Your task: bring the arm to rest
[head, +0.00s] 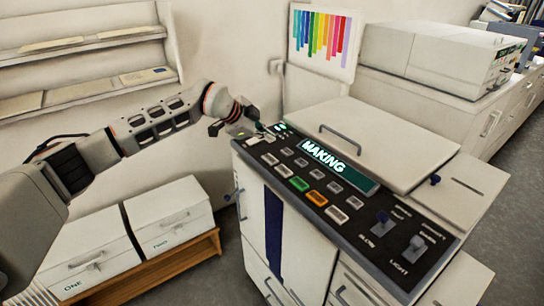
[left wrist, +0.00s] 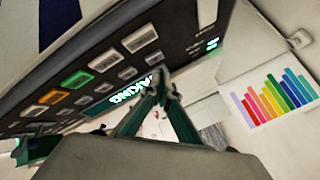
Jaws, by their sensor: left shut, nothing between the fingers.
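My left arm comes in from the left in the head view. Its gripper (head: 262,130) is over the left end of the machine's control panel (head: 262,148). In the left wrist view the two fingers of my left gripper (left wrist: 160,84) meet at the tips, shut with nothing between them. The panel's lit display (head: 323,157) reads MAKING. A green button (head: 299,184) and an orange button (head: 317,198) sit among several pale buttons. I cannot tell whether the fingertips touch the panel. My right gripper is not in view.
The copier-like machine (head: 385,138) has a closed lid with a handle. Two white boxes (head: 170,215) stand on a low wooden bench at the left. Wall shelves (head: 90,90) hold papers. A colour chart (head: 322,38) hangs behind. A white device (head: 440,58) stands on a back counter.

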